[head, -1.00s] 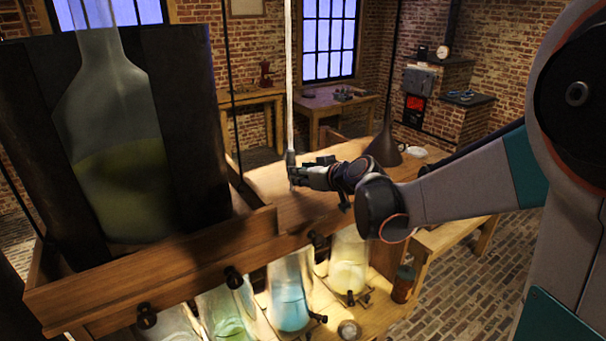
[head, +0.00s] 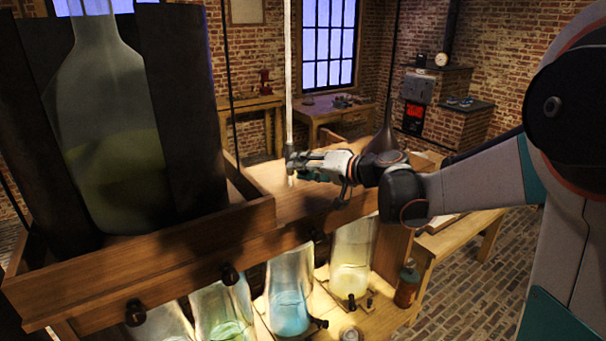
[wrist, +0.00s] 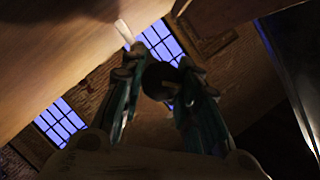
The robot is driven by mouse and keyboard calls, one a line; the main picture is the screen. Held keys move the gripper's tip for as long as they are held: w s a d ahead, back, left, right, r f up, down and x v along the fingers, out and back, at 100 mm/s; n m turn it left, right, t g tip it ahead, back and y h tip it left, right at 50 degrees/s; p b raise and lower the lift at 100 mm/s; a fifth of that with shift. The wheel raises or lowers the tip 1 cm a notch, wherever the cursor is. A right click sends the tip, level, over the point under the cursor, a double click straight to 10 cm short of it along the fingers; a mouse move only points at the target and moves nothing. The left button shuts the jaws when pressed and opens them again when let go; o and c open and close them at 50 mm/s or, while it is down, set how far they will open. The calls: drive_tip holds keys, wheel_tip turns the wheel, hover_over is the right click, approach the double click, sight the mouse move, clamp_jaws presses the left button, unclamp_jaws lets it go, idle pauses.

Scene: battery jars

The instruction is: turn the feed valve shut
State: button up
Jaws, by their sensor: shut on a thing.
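A pale vertical feed tube (head: 289,80) hangs down over the wooden bench in the head view. My gripper (head: 298,163) is at its lower end, reaching in from the right. In the wrist view my gripper (wrist: 158,92) has its two fingers closed on a dark round knob (wrist: 158,78), which appears to be the feed valve's handle. The pale tube (wrist: 124,31) shows just beyond the fingers there. The fingers hide much of the valve in the head view, and its exact angle cannot be read.
A large glass bottle (head: 115,150) with greenish liquid stands in a wooden frame (head: 150,255) at left. Several lit jars, one with blue liquid (head: 290,312), stand below. A dark funnel (head: 383,135) is behind my wrist, and a brown bottle (head: 407,285) stands at lower right.

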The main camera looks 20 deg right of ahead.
drive_tip(key=m+b, duration=0.1)
drive_tip(key=m+y+b, duration=0.1)
drive_tip(key=m+b, duration=0.1)
drive_tip(key=shift+d+f+m+t+y, duration=0.1)
drive_tip(key=shift+f+m+t+y, duration=0.2)
drive_tip(key=shift+t+y, duration=0.1)
drive_tip(key=shift+r+m+t+y+b, duration=0.1)
drive_tip(key=shift+m+t+y+b, duration=0.3)
drive_tip(key=shift+m+b, duration=0.85)
drive_tip(key=shift+m, duration=0.45)
drive_tip(key=o, duration=1.1)
drive_tip(key=shift+c, duration=0.2)
drive_tip(key=v, duration=1.2)
drive_tip(key=shift+d, duration=0.1)
